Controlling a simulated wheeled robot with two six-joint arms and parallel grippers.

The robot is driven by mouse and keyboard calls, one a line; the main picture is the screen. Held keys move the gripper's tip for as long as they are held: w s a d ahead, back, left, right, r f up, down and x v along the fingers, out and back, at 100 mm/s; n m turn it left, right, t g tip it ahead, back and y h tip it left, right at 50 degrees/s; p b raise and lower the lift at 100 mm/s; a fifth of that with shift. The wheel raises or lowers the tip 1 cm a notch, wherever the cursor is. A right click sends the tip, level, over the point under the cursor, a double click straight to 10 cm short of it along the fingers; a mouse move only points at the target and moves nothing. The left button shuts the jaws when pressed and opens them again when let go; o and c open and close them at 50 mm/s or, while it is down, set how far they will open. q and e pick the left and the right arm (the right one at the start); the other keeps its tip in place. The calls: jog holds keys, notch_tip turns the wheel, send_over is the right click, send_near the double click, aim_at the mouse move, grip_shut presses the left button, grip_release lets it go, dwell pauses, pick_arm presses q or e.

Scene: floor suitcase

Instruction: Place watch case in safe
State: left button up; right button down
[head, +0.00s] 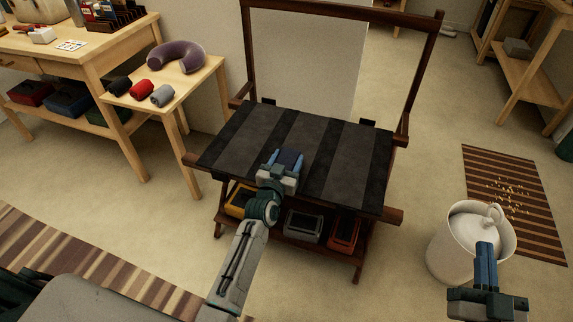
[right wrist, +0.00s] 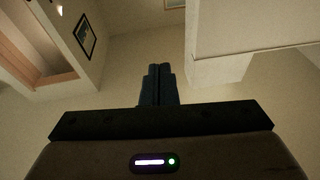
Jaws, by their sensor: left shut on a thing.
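My left gripper (head: 288,160) reaches over the dark striped top of a wooden rack. It is shut on a small dark navy thing (head: 290,157), which looks like the watch case; the fingers hide much of it. I cannot tell whether it touches the rack's top. My right gripper (head: 486,250) is at the lower right, in front of a white bin, with its fingers together and empty. Its fingers also show together in the right wrist view (right wrist: 157,84). I cannot make out a safe in either view.
The wooden rack (head: 346,160) has yellow, grey and orange trays below. A side table (head: 190,85) holds a purple neck pillow (head: 176,57) and several rolls. A white bin (head: 455,245) stands at right beside a striped rug (head: 515,190).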

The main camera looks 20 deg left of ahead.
pick_arm(q)
jog(key=shift+f+b, duration=0.5)
jog(key=shift+f, duration=0.15)
pick_arm(e)
notch_tip(320, 180, up, 7)
jog(key=n+t, duration=0.1)
jog(key=t, duration=0.3)
jog(key=shift+s+t+y, duration=0.3)
jog(key=shift+s+y, duration=0.1)
jog(key=shift+s, duration=0.05)
jog(key=shift+a, duration=0.1)
pick_arm(q)
jog(key=shift+f, duration=0.1)
pick_arm(e)
jog(key=shift+s+r+t, duration=0.2)
jog(key=shift+r+t, duration=0.05)
jog(key=shift+t, duration=0.05)
pick_arm(q)
jog(key=o, duration=1.1)
pick_arm(e)
jog(key=shift+s+r+y, duration=0.1)
jog(key=shift+r+y, duration=0.05)
jog(key=shift+y, duration=0.15)
